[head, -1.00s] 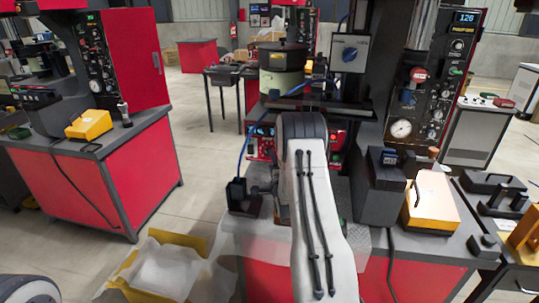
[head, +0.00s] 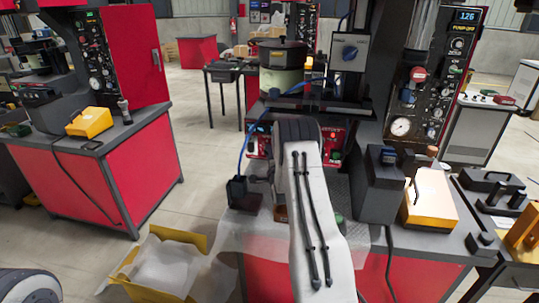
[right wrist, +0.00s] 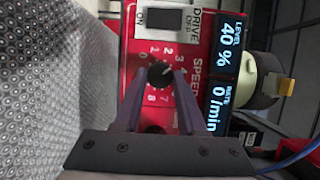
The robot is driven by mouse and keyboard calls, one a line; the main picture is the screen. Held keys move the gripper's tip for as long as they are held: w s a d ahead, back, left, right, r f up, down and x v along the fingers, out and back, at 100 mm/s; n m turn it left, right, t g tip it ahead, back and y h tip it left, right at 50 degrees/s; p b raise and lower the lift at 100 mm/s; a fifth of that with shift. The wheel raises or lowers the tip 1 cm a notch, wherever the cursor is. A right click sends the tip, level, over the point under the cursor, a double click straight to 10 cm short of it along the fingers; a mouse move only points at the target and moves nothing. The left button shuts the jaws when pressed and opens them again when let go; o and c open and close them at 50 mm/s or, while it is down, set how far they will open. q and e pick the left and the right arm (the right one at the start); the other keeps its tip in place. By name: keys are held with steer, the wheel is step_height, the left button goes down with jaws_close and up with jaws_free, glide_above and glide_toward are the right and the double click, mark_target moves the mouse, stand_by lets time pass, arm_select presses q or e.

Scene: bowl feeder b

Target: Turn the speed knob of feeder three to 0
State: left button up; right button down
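The red feeder control box (head: 335,148) stands on the middle bench in the head view, partly hidden by my right arm. In the right wrist view its red panel (right wrist: 135,35) carries the black speed knob (right wrist: 160,74), whose pale mark points up-right, about between 3 and 4. The display (right wrist: 228,70) reads level 40 % and rate 0 /min. My right gripper (right wrist: 160,78) has its fingers apart, one on each side of the knob; I see no clear contact. In the head view my right arm hides its fingers. My left gripper is out of view.
A drive switch (right wrist: 160,18) sits beside the knob. A perforated metal surface (right wrist: 50,80) fills the wrist view's left. A round bowl (head: 282,53) stands behind the box. A dark block (head: 380,185) and a yellow case (head: 428,200) stand to the right.

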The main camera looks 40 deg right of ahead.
steer(key=shift+w+a+r+n+g+h+p, duration=0.15)
steer(key=shift+n+g+h+p, duration=0.2)
steer(key=shift+n+g+p, duration=1.3)
steer(key=shift+w+a+r+n+g+h+b, duration=0.2)
steer(key=shift+n+g, duration=0.6)
steer(key=shift+n, duration=2.1)
steer(key=shift+d+r+n+g+h+p, duration=0.15)
steer(key=shift+n+g+h+p, duration=0.45)
steer(key=shift+n+g, duration=1.15)
steer(key=shift+n+t, duration=0.5)
steer(key=shift+t, duration=0.1)
steer(key=shift+c, duration=2.4)
jaws_free()
